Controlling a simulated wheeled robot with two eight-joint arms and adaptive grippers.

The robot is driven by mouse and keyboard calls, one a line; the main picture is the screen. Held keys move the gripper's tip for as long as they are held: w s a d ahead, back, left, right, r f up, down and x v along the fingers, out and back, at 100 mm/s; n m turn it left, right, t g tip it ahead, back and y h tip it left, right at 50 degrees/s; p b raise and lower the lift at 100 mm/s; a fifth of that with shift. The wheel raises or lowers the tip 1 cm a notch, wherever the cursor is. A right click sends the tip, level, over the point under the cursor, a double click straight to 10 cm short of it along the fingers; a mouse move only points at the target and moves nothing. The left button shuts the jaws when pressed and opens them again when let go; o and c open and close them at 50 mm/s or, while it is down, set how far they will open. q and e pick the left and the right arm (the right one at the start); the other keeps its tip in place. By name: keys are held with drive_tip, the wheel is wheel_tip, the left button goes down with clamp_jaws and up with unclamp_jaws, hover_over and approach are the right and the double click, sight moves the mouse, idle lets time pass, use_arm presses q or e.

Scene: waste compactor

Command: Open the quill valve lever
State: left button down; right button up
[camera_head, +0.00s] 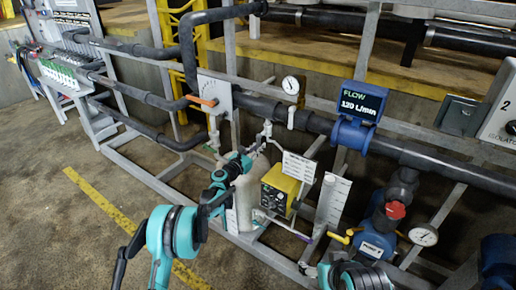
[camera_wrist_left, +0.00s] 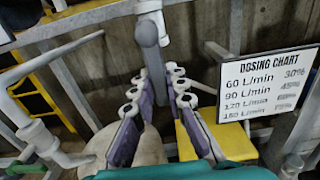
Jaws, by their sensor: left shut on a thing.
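My left gripper (camera_head: 258,148) reaches in over the white tank (camera_head: 247,195) at the small grey pipework below the main pipe. In the left wrist view its two purple-padded fingers (camera_wrist_left: 158,80) are shut on a grey lever-like handle (camera_wrist_left: 148,34), which I take for the quill valve lever. The handle runs up from between the fingertips to a grey fitting. In the head view the lever (camera_head: 267,129) is small and partly hidden by the gripper.
A dosing chart sign (camera_wrist_left: 269,83) stands right of the fingers. A yellow pump box (camera_head: 280,190) sits close below. A pressure gauge (camera_head: 290,85), a blue flow meter reading 120 L/min (camera_head: 352,133) and an orange-handled valve (camera_head: 203,101) are around. Open floor lies at left.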

use_arm(q)
drive_tip(key=c, duration=1.5)
unclamp_jaws()
drive_tip(key=shift+s, duration=0.1)
drive_tip(key=v, duration=1.2)
